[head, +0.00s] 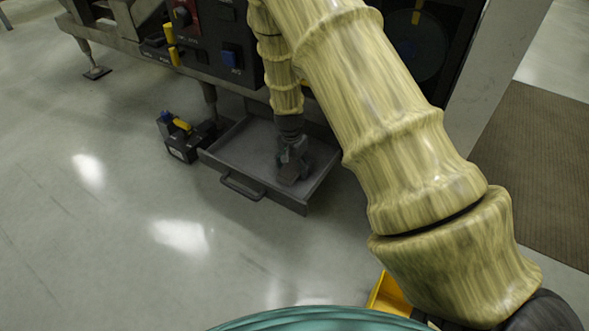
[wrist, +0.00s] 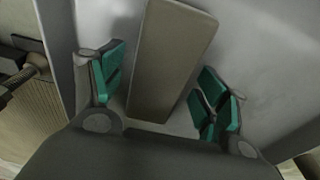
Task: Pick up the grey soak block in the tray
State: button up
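The grey soak block (wrist: 170,55) is a long plain block that shows in the wrist view, lying on the pale tray floor (wrist: 245,60). My gripper (wrist: 162,82) is open, with a green-padded finger on each side of the block's near end. A gap shows between the pads and the block on both sides. In the head view my gripper (head: 292,160) is down inside the grey pulled-out tray (head: 237,150), toward its right part. There I cannot clearly tell the block from the gripper.
A black box with blue and yellow parts (head: 183,138) stands on the floor left of the tray. The tray handle (head: 241,187) faces the front. A machine with switches (head: 215,45) overhangs the tray's back. The floor at front left is clear.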

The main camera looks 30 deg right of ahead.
jog(key=c, duration=1)
